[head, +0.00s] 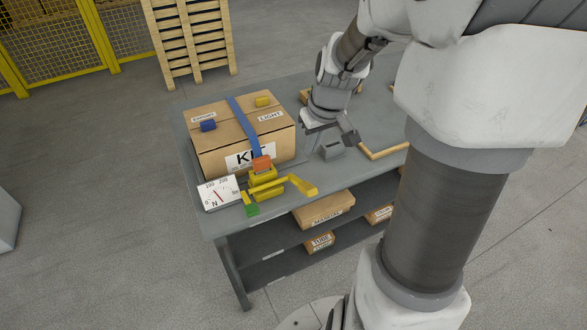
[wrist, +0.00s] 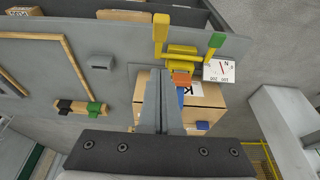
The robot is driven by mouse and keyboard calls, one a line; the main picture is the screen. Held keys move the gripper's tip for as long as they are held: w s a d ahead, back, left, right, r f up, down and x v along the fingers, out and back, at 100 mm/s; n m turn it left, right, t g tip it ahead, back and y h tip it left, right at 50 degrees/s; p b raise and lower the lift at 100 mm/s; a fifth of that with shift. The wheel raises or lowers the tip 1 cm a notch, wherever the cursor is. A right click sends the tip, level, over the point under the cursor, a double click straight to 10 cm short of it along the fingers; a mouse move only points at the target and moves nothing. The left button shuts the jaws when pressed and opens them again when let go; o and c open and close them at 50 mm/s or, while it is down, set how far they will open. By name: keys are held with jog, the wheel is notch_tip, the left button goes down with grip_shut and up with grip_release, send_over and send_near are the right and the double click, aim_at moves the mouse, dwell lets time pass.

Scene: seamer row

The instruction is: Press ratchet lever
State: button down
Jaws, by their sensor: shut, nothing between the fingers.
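A yellow ratchet (head: 266,182) sits at the near edge of the table, in front of the cardboard kit box (head: 204,155). One yellow arm (head: 302,186) sticks out to its right, and another arm ends in a green tip (head: 252,210). A blue strap (head: 243,125) crosses the box to an orange block (head: 262,163) at the ratchet. In the wrist view the ratchet (wrist: 182,58) lies beyond my fingertips, with the yellow arm (wrist: 160,32) and green tip (wrist: 216,40). My gripper (wrist: 160,75) is shut and empty, above the table right of the box, apart from the ratchet.
A white dial gauge (head: 218,193) marked N stands left of the ratchet. A small grey block (head: 332,148) and a wood-edged panel (head: 384,153) are on the table at right. Blue and yellow pieces sit on the box.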

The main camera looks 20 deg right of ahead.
jog(key=shift+w+r, duration=0.25)
jog(key=shift+r, duration=0.1)
jog(key=shift+f, duration=0.1)
jog(key=b, duration=0.1)
send_over(305, 185)
jog(key=x, duration=0.3)
jog(key=s+x, duration=0.1)
jog(key=x, duration=0.5)
jog(key=shift+s+f, duration=0.25)
jog(key=shift+s, duration=0.1)
jog(key=f, duration=0.1)
jog(key=s+f, duration=0.1)
jog(key=f, duration=0.1)
jog(key=shift+s+d+b, duration=0.1)
jog(key=shift+s+b, duration=0.05)
jog(key=shift+b, duration=0.25)
jog(key=shift+s+f, duration=0.2)
jog(key=shift+f, duration=0.25)
jog(key=shift+s+f, duration=0.1)
